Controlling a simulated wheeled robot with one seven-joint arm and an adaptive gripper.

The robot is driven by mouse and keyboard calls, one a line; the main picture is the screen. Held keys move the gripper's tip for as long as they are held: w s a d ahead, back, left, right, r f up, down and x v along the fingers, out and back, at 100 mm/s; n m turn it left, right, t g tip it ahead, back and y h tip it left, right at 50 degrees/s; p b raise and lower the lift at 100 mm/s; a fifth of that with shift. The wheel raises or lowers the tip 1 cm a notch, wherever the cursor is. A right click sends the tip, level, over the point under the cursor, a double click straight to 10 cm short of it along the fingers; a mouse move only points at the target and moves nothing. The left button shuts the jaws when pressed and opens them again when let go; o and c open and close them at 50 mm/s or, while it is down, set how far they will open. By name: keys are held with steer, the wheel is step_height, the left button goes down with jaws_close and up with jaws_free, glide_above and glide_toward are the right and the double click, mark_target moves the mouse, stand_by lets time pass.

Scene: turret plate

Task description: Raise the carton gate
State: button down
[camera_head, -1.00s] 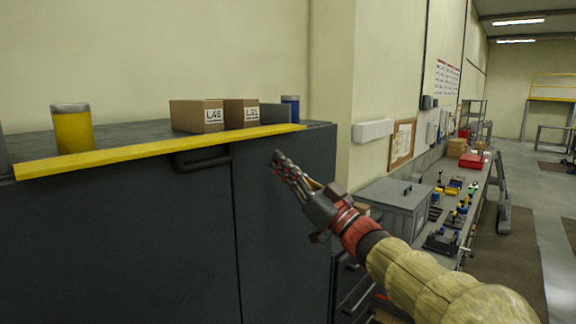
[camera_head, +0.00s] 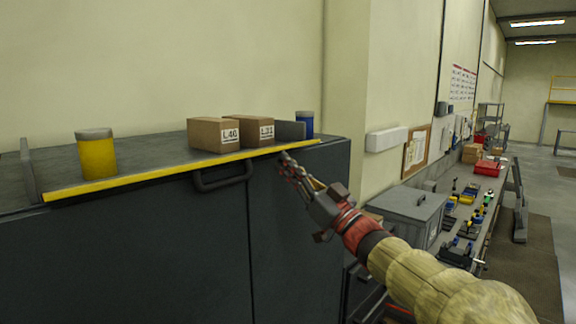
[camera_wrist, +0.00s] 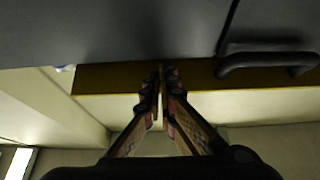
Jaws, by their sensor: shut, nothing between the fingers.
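A long yellow bar (camera_head: 120,184), which looks like the carton gate, runs along the front top edge of a dark grey cabinet (camera_head: 140,250). It also crosses the wrist view (camera_wrist: 105,78). A dark handle (camera_head: 222,178) sits just below the bar and shows at the right of the wrist view (camera_wrist: 265,62). Two brown cartons, L40 (camera_head: 206,136) and L31 (camera_head: 250,132), stand behind the bar. My gripper (camera_head: 288,160) is shut and empty, its tips close to the bar, right of the handle in the head view. I cannot tell if they touch it.
A yellow canister (camera_head: 97,158) stands on the cabinet top at left, a blue canister (camera_head: 304,124) at the right end. A grey box (camera_head: 408,215) and a bench with tools and a red case (camera_head: 487,168) lie to the right. The aisle beyond is clear.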

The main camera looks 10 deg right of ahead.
mark_target(284, 148)
steer(key=shift+w+a+r+p, duration=0.15)
steer(key=shift+r+p, duration=0.7)
steer(key=shift+p, duration=0.4)
steer(key=shift+w+a+r+p, duration=0.15)
steer(key=shift+r+p, duration=0.65)
steer(key=shift+p, duration=0.4)
steer(key=shift+w+a+r+b, duration=0.25)
steer(key=shift+w+r+b, duration=0.2)
steer(key=shift+b, duration=0.25)
steer(key=shift+b+x, duration=0.45)
steer(key=shift+x, duration=0.5)
steer(key=b+v, duration=0.4)
steer(key=v, duration=0.4)
steer(key=shift+s+d+r, duration=0.25)
steer(key=shift+s+r, duration=0.05)
steer(key=shift+s, duration=0.05)
